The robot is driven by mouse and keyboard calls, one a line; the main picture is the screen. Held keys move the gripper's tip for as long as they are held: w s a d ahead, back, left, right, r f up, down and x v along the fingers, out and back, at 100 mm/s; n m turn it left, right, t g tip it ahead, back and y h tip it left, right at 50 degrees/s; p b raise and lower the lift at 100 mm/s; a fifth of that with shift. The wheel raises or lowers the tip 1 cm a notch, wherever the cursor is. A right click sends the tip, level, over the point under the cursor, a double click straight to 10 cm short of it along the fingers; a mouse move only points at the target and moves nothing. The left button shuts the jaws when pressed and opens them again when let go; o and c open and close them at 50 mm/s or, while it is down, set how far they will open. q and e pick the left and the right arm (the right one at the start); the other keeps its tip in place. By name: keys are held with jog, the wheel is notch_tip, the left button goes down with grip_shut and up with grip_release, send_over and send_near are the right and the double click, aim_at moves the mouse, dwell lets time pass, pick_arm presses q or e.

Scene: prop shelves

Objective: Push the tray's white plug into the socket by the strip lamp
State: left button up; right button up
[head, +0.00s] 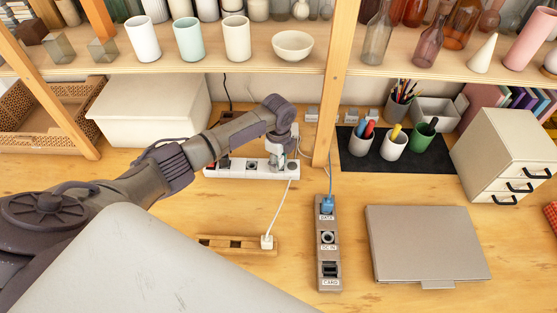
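A white plug (267,241) sits at the right end of a low wooden tray (209,240). Its white cord runs up toward the white power strip (250,172). The strip lies across the table below the shelf, with dark fittings toward its left end; its lamp is too small to make out surely. My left gripper (276,160) points down at the strip's right half, well above and behind the tray in the picture. Its fingers are small and partly hidden, so I cannot tell their opening or whether they touch the strip. My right gripper is out of view.
A grey panel (328,255) with a blue plug (327,204) in its top port stands right of the tray. A closed laptop (425,245) lies further right. A wooden shelf post (330,130) rises right of my gripper. A white bin (150,112) stands behind my arm.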

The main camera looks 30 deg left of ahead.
pick_arm(q)
jog(key=shift+o, duration=0.9)
jog(key=shift+f, duration=0.1)
jog(key=shift+r, duration=0.2)
notch_tip(320, 180, up, 12)
jog(key=shift+f, duration=0.2)
